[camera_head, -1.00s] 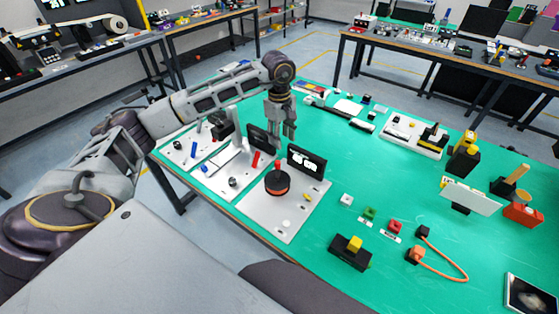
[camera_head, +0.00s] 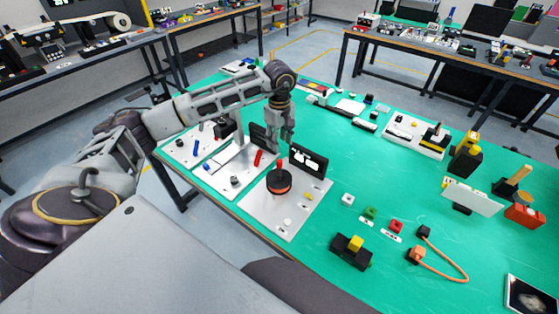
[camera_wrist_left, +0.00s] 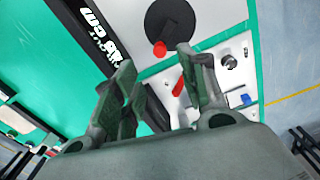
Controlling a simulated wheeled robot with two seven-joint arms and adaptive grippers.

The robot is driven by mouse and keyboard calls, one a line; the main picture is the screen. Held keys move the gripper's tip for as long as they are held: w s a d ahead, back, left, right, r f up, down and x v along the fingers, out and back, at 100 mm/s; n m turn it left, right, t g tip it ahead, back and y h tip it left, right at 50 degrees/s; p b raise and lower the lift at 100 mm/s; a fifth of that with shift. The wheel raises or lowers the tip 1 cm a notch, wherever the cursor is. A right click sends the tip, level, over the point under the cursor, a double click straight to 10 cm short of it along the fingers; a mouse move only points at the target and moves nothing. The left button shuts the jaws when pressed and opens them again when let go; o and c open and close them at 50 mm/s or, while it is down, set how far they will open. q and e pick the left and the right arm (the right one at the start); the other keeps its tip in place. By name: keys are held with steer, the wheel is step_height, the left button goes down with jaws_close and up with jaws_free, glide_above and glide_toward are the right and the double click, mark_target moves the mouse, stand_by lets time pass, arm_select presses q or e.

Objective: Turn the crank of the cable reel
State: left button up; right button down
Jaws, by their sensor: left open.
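My left gripper (camera_head: 280,148) points down above and behind the reel, beside the black display. Its fingers (camera_wrist_left: 155,62) are open, and the knob shows just beyond the fingertips, with no visible contact. My right gripper is not in view.
A black display (camera_head: 308,160) with white lettering stands behind the reel, close to my left gripper.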

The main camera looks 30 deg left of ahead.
arm_select(q)
glide_above(279, 161)
step_height(279, 161, down, 5)
steer(key=shift+r, duration=0.15)
step_height(279, 161, down, 4)
steer(key=shift+f+p, duration=0.1)
steer(key=shift+p, duration=0.45)
steer(key=shift+w+f, duration=0.1)
steer(key=shift+f, duration=0.65)
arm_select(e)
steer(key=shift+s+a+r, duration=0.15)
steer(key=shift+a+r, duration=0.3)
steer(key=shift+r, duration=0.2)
arm_select(q)
steer(key=shift+c, duration=0.2)
steer(key=c, duration=0.7)
jaws_close()
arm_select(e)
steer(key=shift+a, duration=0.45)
